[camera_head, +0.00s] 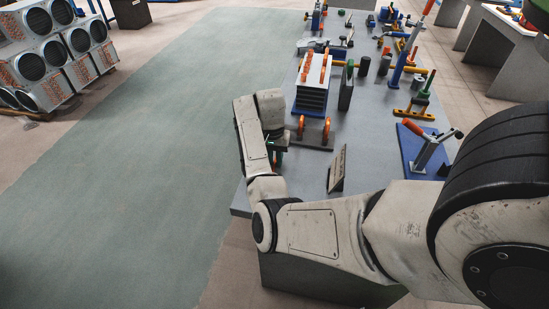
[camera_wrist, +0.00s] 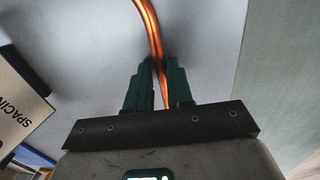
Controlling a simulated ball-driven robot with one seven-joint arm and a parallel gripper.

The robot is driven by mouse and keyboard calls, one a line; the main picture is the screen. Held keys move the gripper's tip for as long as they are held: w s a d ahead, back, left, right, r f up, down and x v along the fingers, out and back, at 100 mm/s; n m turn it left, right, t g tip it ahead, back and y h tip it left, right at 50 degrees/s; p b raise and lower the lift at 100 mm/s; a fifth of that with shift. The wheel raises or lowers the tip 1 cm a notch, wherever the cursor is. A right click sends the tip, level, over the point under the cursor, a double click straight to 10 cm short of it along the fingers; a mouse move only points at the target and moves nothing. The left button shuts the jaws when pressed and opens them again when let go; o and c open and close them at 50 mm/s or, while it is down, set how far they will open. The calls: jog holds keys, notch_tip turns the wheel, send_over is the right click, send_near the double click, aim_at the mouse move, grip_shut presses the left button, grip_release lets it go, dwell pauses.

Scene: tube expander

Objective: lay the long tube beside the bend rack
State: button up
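A copper tube (camera_wrist: 152,30) shows in the wrist view, curving down from the top edge between the two green fingers of my gripper (camera_wrist: 160,75). The fingers look close on both sides of it, and its lower end is between them. In the head view my gripper (camera_head: 277,146) is over the left edge of the grey table, and the tube there is mostly hidden. Copper bends (camera_head: 326,131) stand on a dark base just right of my gripper. I cannot tell for sure which thing is the bend rack.
A finned block with copper tubes on top (camera_head: 313,85) stands behind the bends. A small sign board (camera_head: 338,168) stands nearer, and part of it shows in the wrist view (camera_wrist: 18,100). A blue-based lever tool (camera_head: 428,150) is farther right. The table's front left is bare.

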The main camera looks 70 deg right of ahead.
jog(key=shift+o, duration=1)
jog(key=shift+w+r, duration=0.1)
